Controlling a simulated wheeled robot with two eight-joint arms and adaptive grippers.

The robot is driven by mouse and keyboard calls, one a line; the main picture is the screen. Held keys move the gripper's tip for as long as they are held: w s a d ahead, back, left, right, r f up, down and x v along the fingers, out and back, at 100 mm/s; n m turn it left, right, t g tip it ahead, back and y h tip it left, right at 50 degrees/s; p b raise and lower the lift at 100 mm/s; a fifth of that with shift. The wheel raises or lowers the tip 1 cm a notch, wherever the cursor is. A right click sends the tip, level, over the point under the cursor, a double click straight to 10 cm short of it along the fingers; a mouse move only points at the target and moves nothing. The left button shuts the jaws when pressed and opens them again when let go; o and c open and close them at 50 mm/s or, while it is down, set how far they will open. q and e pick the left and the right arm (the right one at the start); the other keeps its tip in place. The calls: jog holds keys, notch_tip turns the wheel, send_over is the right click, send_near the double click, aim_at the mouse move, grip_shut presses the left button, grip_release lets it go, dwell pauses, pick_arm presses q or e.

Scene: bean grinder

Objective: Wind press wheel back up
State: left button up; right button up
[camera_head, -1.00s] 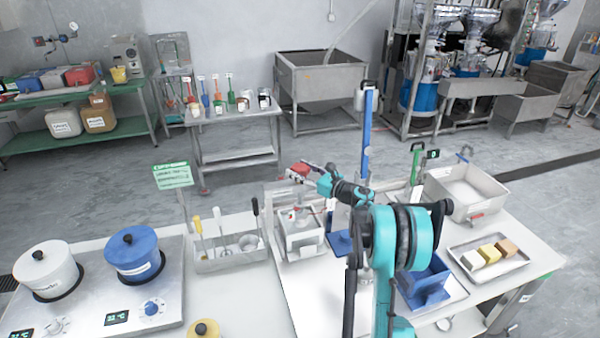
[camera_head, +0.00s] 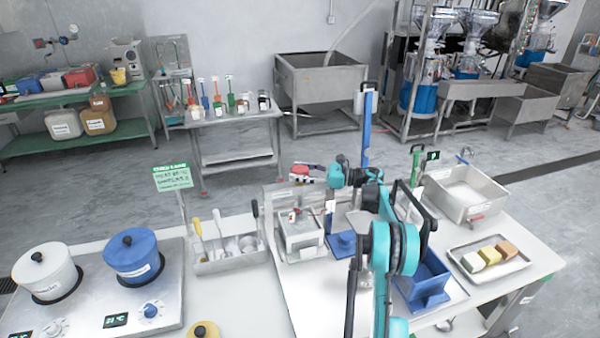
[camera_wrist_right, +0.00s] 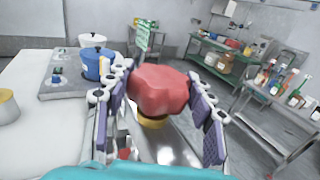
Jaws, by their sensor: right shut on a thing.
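The press wheel, a red lobed knob (camera_wrist_right: 158,90), sits between the two purple-padded fingers of my right gripper (camera_wrist_right: 160,108) in the right wrist view. A yellow collar (camera_wrist_right: 152,121) shows just under it. In the head view the red wheel (camera_head: 299,170) is small and partly covered by my right gripper (camera_head: 308,172), which is shut on it. The press (camera_head: 301,236), a pale box-like unit, stands on the table below and slightly nearer. My right arm hides part of the area to its right. My left gripper is not in view.
A utensil caddy (camera_head: 228,258) stands left of the press, beside a hotplate with a white pot (camera_head: 46,272) and a blue pot (camera_head: 133,257). A blue box-like holder (camera_head: 428,283), a metal bin (camera_head: 466,192) and a tray (camera_head: 489,260) are to the right.

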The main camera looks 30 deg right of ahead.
jog(key=o, duration=1.2)
jog(key=v, duration=1.1)
jog(key=shift+s+d, duration=0.3)
